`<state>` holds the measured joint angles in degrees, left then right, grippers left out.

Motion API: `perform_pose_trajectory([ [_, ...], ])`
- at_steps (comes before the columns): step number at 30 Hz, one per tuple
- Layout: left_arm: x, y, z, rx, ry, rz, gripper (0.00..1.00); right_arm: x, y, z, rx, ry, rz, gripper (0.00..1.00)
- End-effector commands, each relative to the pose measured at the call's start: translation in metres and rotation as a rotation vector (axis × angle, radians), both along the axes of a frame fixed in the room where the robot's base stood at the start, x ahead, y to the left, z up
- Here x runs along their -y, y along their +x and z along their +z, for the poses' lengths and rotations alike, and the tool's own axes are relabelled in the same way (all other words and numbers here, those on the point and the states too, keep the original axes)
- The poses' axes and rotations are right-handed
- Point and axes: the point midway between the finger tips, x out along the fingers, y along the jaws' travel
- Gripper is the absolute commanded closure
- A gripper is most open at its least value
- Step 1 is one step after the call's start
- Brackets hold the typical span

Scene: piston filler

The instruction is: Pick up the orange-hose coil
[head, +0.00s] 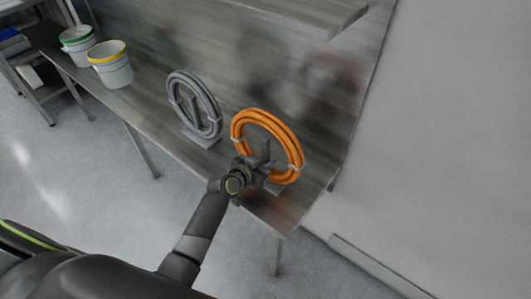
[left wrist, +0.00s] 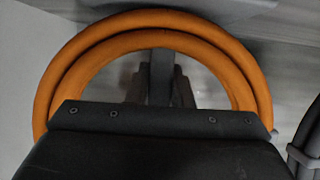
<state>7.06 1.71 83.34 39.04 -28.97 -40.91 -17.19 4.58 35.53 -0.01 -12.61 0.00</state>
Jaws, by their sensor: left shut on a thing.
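The orange-hose coil (head: 284,132) stands upright on a small grey stand (head: 273,187) near the right end of the steel table. Light ties bind the hose. My left gripper (head: 254,164) is at the coil's lower near side, shut on it; the exact grip is hard to see. In the left wrist view the orange-hose coil (left wrist: 155,27) arches across the picture. My left gripper's dark body hides the coil's lower part there. My right gripper is not in view.
A grey hose coil (head: 213,115) stands on its own holder just left of the orange one. Two white buckets, one with a yellow rim (head: 112,66) and one with a green rim (head: 78,44), stand farther left on the table (head: 160,70). A shelf (head: 310,12) overhangs the back.

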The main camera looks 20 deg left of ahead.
Motion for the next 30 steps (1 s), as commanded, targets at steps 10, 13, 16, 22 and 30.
perform_pose_trajectory([
  [10, 0.0, 0.001, 0.003, 0.006, -0.001, 0.001, 1.0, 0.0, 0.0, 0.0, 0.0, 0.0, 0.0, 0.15],
  [13, 0.0, 0.001, 0.008, 0.008, -0.001, 0.0, 1.0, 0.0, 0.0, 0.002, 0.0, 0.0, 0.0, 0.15],
  [16, 0.0, 0.002, 0.021, 0.01, 0.0, 0.0, 1.0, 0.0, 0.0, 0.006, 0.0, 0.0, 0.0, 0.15],
  [22, 0.0, 0.001, 0.059, 0.011, 0.002, 0.0, 1.0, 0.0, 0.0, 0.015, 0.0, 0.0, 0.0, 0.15],
  [30, 0.0, 0.001, 0.097, 0.01, -0.001, -0.001, 1.0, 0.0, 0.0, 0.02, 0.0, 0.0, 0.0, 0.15],
])
